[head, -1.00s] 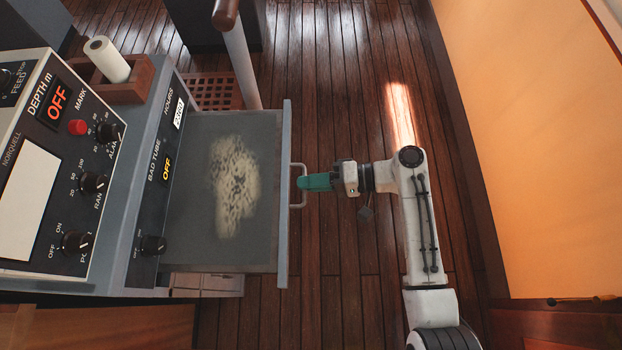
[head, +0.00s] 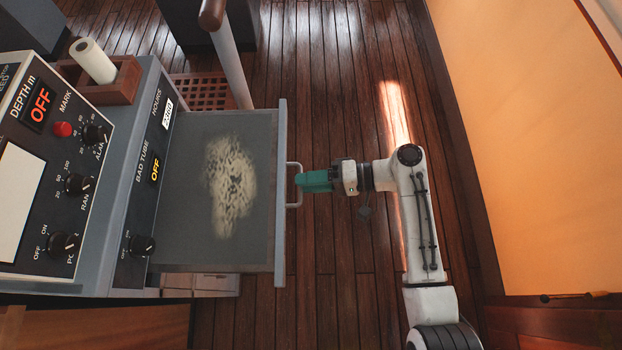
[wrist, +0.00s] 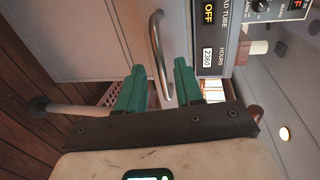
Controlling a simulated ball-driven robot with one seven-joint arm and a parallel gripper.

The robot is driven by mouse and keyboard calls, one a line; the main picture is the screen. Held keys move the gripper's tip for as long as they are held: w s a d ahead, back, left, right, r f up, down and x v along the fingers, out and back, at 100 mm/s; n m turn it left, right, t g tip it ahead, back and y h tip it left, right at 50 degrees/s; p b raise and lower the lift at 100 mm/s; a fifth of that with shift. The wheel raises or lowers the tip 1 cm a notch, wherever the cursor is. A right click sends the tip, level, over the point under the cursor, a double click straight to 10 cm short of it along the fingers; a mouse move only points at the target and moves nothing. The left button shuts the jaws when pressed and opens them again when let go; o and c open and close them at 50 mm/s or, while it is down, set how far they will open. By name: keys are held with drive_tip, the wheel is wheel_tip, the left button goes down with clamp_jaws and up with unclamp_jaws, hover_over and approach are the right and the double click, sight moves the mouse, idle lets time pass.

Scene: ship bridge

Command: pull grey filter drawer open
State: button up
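The grey filter drawer (head: 200,258) stands pulled well out of the cabinet in the head view, with a pale dusty patch (head: 231,187) on its inner surface. Its metal bar handle (head: 293,165) is on the drawer front (head: 280,230). My gripper (head: 300,181) with green fingers is at the handle's middle. In the wrist view, the handle (wrist: 158,50) passes between the two fingers (wrist: 159,75), with visible gaps on both sides. The fingers are apart and look open around the bar. Contact with the handle cannot be seen.
The instrument panel (head: 50,175) with knobs and OFF displays is at left. A wooden box (head: 118,88) holds a white roll (head: 93,60). A post (head: 232,65) rises behind the drawer. Wooden floor (head: 330,90) lies clear around my arm; an orange wall (head: 530,130) is at right.

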drive_tip(key=shift+d, duration=0.1)
drive_tip(key=b+v, duration=0.1)
drive_tip(key=v, duration=0.9)
drive_tip(key=shift+d, duration=0.3)
drive_tip(key=shift+r, duration=0.1)
